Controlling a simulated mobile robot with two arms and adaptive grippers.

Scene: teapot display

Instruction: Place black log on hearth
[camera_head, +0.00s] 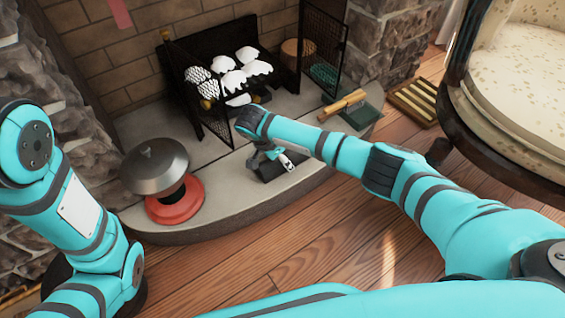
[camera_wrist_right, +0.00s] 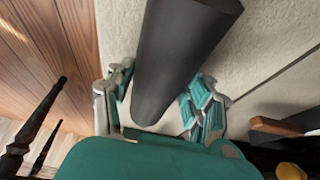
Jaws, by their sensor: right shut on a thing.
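The black log (camera_head: 284,168) is at the front of the pale stone hearth (camera_head: 235,196), low over or resting on its surface; I cannot tell whether it touches. My right gripper (camera_head: 275,155) is shut on the log. In the right wrist view the dark, smooth log (camera_wrist_right: 182,50) runs between the two teal-padded fingers of the right gripper (camera_wrist_right: 160,98), with pale stone and wood floor behind it. My left arm shows at the left, but its gripper is not in view.
A grey-lidded pan (camera_head: 155,167) on a red round base (camera_head: 175,200) stands on the hearth's left. Behind is a black grate (camera_head: 215,85) with white lumps and open mesh doors. A wooden-handled brush (camera_head: 342,104) lies right. A cushioned chair (camera_head: 515,70) stands far right.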

